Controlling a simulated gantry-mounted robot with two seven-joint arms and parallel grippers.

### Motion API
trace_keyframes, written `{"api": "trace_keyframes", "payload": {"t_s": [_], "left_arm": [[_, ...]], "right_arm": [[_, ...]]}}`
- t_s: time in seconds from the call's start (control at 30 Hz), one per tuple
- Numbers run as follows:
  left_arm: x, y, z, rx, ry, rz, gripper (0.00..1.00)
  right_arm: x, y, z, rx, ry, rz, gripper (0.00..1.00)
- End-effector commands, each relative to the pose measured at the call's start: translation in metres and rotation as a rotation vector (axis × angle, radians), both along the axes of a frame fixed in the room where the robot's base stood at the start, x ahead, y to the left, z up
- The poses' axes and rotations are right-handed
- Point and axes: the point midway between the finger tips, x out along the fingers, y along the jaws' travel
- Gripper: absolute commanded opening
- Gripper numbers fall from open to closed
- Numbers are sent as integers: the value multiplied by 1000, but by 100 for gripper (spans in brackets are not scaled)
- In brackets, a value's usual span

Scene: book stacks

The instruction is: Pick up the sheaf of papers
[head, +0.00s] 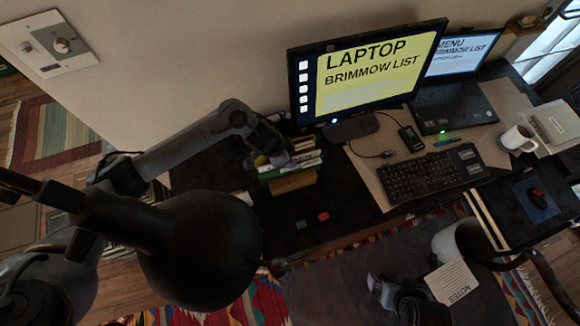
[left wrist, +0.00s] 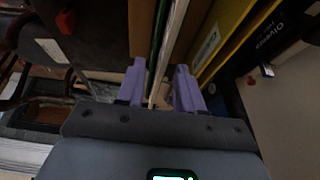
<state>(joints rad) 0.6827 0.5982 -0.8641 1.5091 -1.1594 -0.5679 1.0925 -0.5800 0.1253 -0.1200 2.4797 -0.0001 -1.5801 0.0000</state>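My left gripper (head: 272,162) is at the row of books and papers on the desk, left of the monitor. In the left wrist view its two purple fingers (left wrist: 160,88) are apart, on either side of thin upright edges. Between them show a pale sheet-like edge (left wrist: 172,40), which may be the sheaf of papers, and a thin green edge (left wrist: 158,35). I cannot tell whether the fingers touch these. A white sheet marked NOTES (head: 452,282) shows low in the head view. My right gripper (head: 373,284) is left of it, and its opening is unclear.
Yellow and black books (left wrist: 235,35) stand close beside the right-hand finger in the wrist view. A monitor (head: 370,75), keyboard (head: 430,175), laptop (head: 455,105) and mug (head: 517,138) fill the desk's right. Small green and red items (head: 323,216) lie before the books.

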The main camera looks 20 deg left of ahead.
Motion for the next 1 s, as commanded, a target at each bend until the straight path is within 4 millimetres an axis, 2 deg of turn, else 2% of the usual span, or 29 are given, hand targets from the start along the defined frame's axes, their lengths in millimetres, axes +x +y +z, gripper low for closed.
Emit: {"api": "trace_keyframes", "payload": {"t_s": [0.63, 0.67, 0.9, 1.0], "left_arm": [[0, 0, -4, 0, 0, 0, 36], [0, 0, -4, 0, 0, 0, 35], [0, 0, -4, 0, 0, 0, 0], [0, 0, -4, 0, 0, 0, 0]], "right_arm": [[0, 2, 4, 8, -1, -6, 100], [0, 2, 4, 8, -1, -6, 100], [0, 2, 4, 8, -1, -6, 100], [0, 2, 4, 8, -1, -6, 100]]}}
